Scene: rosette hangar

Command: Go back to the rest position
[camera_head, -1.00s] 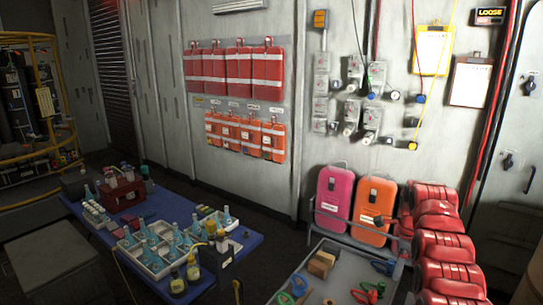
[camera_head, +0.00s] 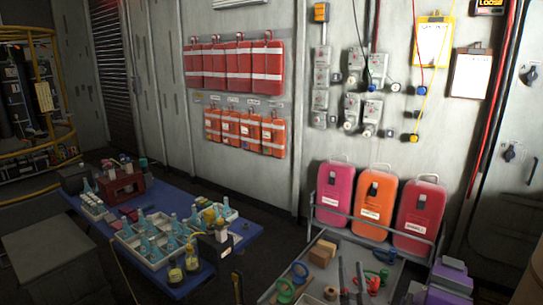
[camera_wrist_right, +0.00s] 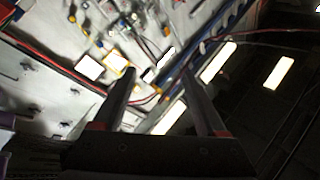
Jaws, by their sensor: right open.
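My right gripper (camera_head: 350,267) shows low in the head view as two slim dark fingers, apart, pointing up over the grey tray. In the right wrist view, the right gripper (camera_wrist_right: 160,66) has its dark fingers spread, with reddish parts at their bases. Nothing shows between the fingers. The clipboards (camera_wrist_right: 88,66) and the wall fittings lie beyond the tips in that view. My left gripper is in neither view.
The grey tray (camera_head: 398,286) holds a cardboard block (camera_head: 322,251), tape rolls and coloured-handled tools. Pink, orange and red cases (camera_head: 420,217) stand behind it. Purple boxes (camera_head: 450,277) are at right. A blue table (camera_head: 165,202) with bottles stands left; dark floor separates it from the tray.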

